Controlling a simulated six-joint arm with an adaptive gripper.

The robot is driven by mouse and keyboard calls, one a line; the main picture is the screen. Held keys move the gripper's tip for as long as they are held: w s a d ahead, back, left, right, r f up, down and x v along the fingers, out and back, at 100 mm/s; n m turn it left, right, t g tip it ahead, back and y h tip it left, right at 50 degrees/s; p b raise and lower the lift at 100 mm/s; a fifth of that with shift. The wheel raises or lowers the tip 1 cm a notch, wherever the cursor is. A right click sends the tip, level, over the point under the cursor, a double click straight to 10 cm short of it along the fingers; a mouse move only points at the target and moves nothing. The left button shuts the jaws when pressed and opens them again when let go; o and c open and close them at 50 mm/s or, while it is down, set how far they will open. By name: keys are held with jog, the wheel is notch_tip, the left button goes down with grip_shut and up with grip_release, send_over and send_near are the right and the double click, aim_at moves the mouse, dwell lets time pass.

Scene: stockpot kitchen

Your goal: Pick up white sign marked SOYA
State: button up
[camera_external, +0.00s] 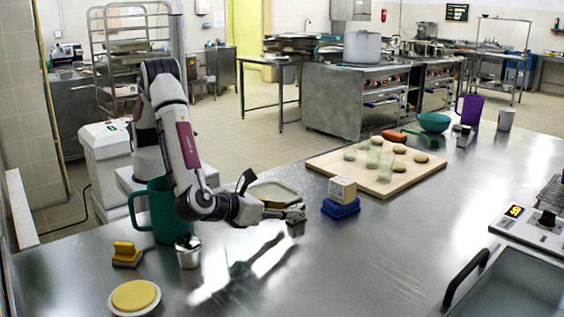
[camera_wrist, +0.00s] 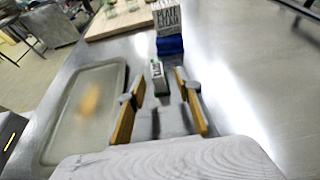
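A small sign (camera_wrist: 158,77), white with dark lettering and green parts, stands just beyond my fingertips in the wrist view, roughly centred between them. Its lettering is too small to read, so I cannot tell whether it says SOYA. My gripper (camera_wrist: 160,96) is open, with its two fingers apart and nothing visible held between them. In the external view my gripper (camera_external: 297,212) is low over the steel counter, and a small dark green object there is mostly hidden by it.
A lettered block on a blue base (camera_external: 341,207) stands just beyond the sign. A grey tray (camera_wrist: 58,137) lies left in the wrist view. A wooden board (camera_external: 322,164) with glasses and buns is behind. A green mug (camera_external: 160,222) stands near my arm. The counter's front middle is clear.

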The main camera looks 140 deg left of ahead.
jog(key=shift+a+f, duration=0.1)
jog(key=shift+a, duration=0.05)
jog(key=shift+x, duration=2.45)
jog(key=shift+s+f, duration=0.2)
grip_shut()
